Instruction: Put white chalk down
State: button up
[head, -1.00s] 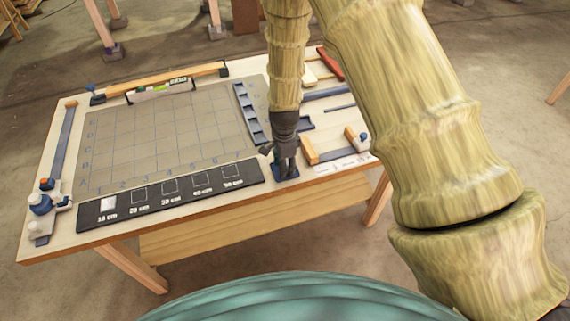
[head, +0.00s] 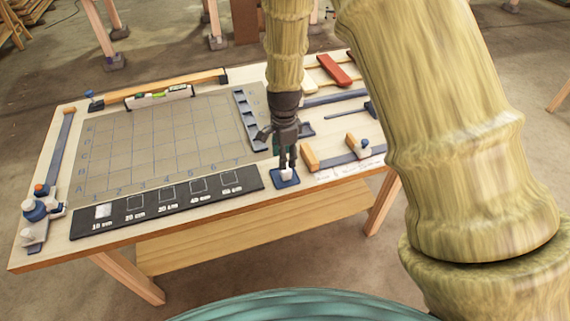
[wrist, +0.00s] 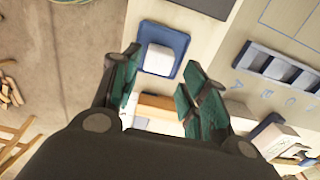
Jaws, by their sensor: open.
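The white chalk (head: 287,174) is a small white block on a blue tray (head: 279,182) at the table's front edge, right of the black strip. In the wrist view the chalk (wrist: 159,59) sits inside the rim of the blue tray (wrist: 147,37). My gripper (head: 287,164) is just above the chalk in the head view. In the wrist view its two green-padded fingers (wrist: 158,88) are spread apart, with the chalk beyond and between them. The gripper is open and holds nothing.
The black strip (head: 222,189) with marked squares lies left of the tray; a white piece (head: 103,211) is on its first square. A blue slotted rack (head: 250,122) stands behind my gripper. A wooden block (head: 310,157) and clamp (head: 358,146) are to the right. The gridded board (head: 160,140) is mostly clear.

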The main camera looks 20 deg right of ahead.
jog(key=shift+r+b, duration=0.55)
jog(key=shift+r, duration=1.7)
